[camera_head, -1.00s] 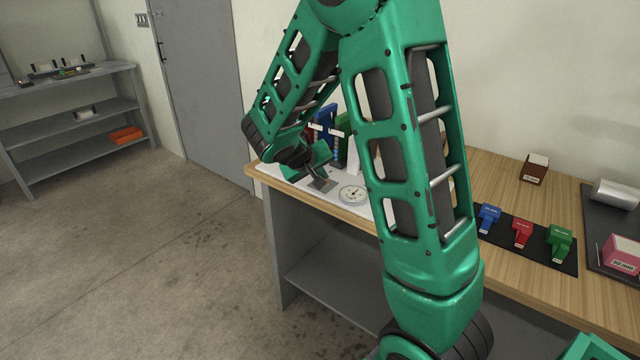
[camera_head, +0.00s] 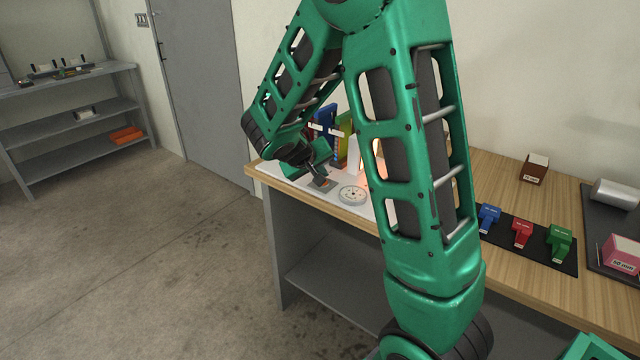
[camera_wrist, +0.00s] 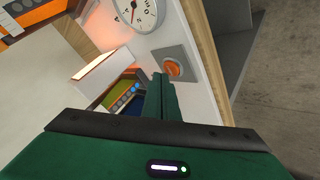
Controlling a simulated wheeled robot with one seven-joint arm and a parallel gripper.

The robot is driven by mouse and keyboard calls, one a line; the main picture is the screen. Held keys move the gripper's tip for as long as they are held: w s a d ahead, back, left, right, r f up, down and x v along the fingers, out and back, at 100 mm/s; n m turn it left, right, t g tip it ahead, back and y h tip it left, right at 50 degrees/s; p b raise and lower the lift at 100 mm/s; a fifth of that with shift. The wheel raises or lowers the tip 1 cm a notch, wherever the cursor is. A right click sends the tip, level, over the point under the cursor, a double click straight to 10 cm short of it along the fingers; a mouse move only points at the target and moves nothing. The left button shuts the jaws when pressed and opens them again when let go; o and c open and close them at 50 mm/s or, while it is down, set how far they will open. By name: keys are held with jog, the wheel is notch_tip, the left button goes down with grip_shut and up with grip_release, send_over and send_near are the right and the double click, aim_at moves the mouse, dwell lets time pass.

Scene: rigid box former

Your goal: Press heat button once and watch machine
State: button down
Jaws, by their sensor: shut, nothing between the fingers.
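The round orange button (camera_wrist: 173,68) sits on a grey square plate (camera_wrist: 185,57) in the wrist view. My gripper (camera_wrist: 160,82) is shut and empty, its fingertips beside the button's left edge; I cannot tell whether they touch it. In the head view my gripper (camera_head: 319,174) is over the plate near the bench's left front. The machine has a white base (camera_head: 283,176) and a round dial (camera_head: 353,195), which also shows in the wrist view (camera_wrist: 136,10). An orange glow lights the machine beside a white upright panel (camera_head: 353,154). My arm hides part of the machine.
Blue (camera_head: 488,217), red (camera_head: 522,232) and green (camera_head: 559,241) labelled pieces lie on a dark mat to the right on the wooden bench (camera_head: 500,170). A brown block (camera_head: 534,168) stands behind them. A grey shelf (camera_head: 75,130) stands far left; the floor between is clear.

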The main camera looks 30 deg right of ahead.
jog(key=shift+r, duration=0.25)
jog(key=shift+r, duration=0.1)
jog(key=shift+r, duration=2.45)
jog(key=shift+d, duration=0.1)
jog(key=s+d, duration=0.1)
jog(key=s, duration=0.2)
jog(key=s+m+g+y, duration=0.1)
jog(key=s, duration=0.3)
jog(key=s+d+m+g+y, duration=0.1)
jog(key=s, duration=0.3)
jog(key=shift+d+r, duration=0.1)
jog(key=shift+d, duration=0.25)
jog(key=s+a+m+g+y, duration=0.1)
jog(key=s+a+y, duration=0.2)
jog(key=s, duration=0.9)
jog(key=s+a+f+g+y, duration=0.1)
jog(key=s+a+y, duration=0.2)
jog(key=s, duration=0.9)
jog(key=shift+s+a+m+g, duration=0.25)
jog(key=shift+a+m+g, duration=0.15)
jog(key=shift+a, duration=0.15)
